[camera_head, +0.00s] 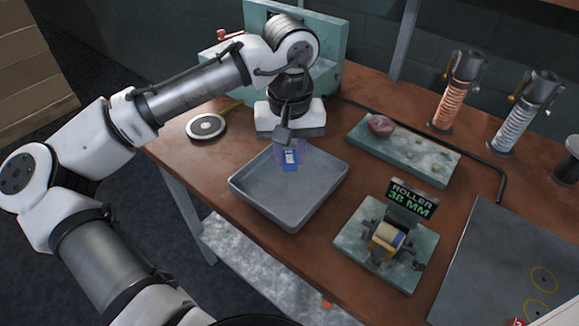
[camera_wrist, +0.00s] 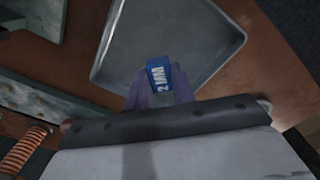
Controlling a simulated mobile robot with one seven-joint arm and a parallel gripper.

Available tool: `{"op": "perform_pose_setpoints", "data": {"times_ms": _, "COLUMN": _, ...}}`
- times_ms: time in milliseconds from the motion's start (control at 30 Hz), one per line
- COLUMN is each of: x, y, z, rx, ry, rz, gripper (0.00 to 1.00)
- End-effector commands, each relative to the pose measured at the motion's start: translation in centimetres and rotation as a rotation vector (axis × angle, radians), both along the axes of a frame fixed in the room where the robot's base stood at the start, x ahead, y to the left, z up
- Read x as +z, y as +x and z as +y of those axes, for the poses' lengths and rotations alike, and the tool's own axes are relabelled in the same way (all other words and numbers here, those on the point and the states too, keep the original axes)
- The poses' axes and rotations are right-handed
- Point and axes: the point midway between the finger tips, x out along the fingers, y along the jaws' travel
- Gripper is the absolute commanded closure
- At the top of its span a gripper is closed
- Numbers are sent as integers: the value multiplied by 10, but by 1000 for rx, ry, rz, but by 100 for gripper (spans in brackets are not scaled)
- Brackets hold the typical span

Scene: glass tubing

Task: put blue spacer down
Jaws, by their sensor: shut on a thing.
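The blue spacer (camera_head: 291,159) is a small block with a white label. It is held between the purple fingers of my gripper (camera_head: 289,150), over the back part of a grey square tray (camera_head: 264,212). In the wrist view the blue spacer (camera_wrist: 158,73) reads "2 MM" and sits between the fingertips of my gripper (camera_wrist: 159,92), with the tray (camera_wrist: 215,62) below and beyond it. My gripper is shut on the spacer. I cannot tell whether the spacer touches the tray floor.
A roller fixture (camera_head: 388,243) with a "ROLLER 38 MM" sign stands right of the tray. A green plate (camera_head: 403,150) with small pieces lies behind it. A round disc (camera_head: 206,126) lies left. Two coil stands (camera_head: 459,90) (camera_head: 514,111) stand at back right. The tray's front is empty.

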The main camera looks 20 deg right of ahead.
Motion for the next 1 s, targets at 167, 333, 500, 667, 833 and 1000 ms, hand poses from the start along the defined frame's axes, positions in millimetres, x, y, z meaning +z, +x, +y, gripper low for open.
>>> {"op": "perform_pose_setpoints", "data": {"times_ms": 167, "x": -22, "y": 0, "z": 0, "rx": 0, "ry": 1, "rz": 2, "gripper": 97}}
{"op": "perform_pose_setpoints", "data": {"times_ms": 333, "x": -42, "y": 0, "z": 0, "rx": 0, "ry": 1, "rz": 1, "gripper": 97}}
{"op": "perform_pose_setpoints", "data": {"times_ms": 500, "x": -44, "y": 0, "z": 0, "rx": 0, "ry": 0, "rz": -1, "gripper": 97}}
{"op": "perform_pose_setpoints", "data": {"times_ms": 667, "x": -45, "y": 0, "z": 0, "rx": 0, "ry": 0, "rz": 0, "gripper": 97}}
{"op": "perform_pose_setpoints", "data": {"times_ms": 833, "x": -47, "y": 0, "z": 0, "rx": 0, "ry": 1, "rz": -1, "gripper": 64}}
{"op": "perform_pose_setpoints", "data": {"times_ms": 1000, "x": -47, "y": 0, "z": 0, "rx": 0, "ry": 0, "rz": -1, "gripper": 54}}
